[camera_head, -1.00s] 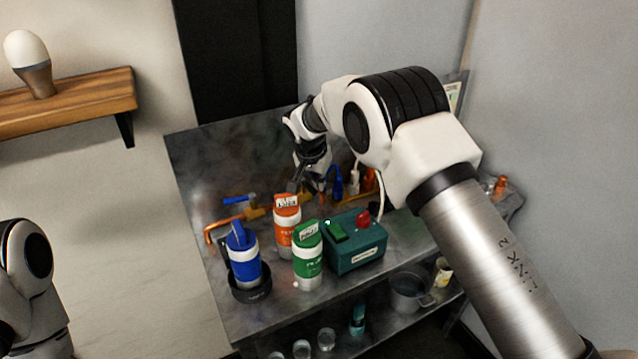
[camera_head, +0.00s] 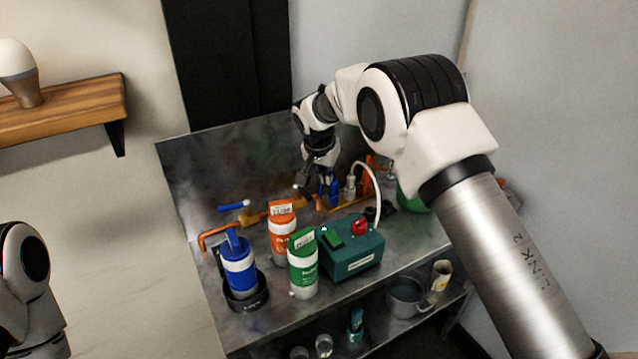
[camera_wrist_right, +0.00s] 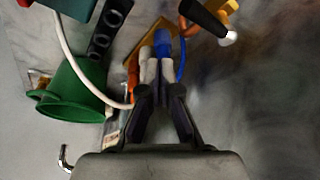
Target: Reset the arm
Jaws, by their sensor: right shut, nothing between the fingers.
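My right gripper (camera_head: 304,191) points down over the back of the metal workbench (camera_head: 225,322), behind the orange-and-white canister (camera_head: 281,240). In the right wrist view its fingers (camera_wrist_right: 162,97) are shut with nothing held. A blue-tipped part (camera_wrist_right: 163,42) and white cylinders lie just beyond the fingertips there; whether they touch is unclear. My right arm reaches in from the lower right with its elbow bent high. Only part of my left arm shows at the left edge, and its gripper is out of view.
A blue canister (camera_head: 239,268), a green canister (camera_head: 303,272) and a teal box (camera_head: 360,258) with a red button stand on the front of the bench. A wooden shelf (camera_head: 60,108) is at the left.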

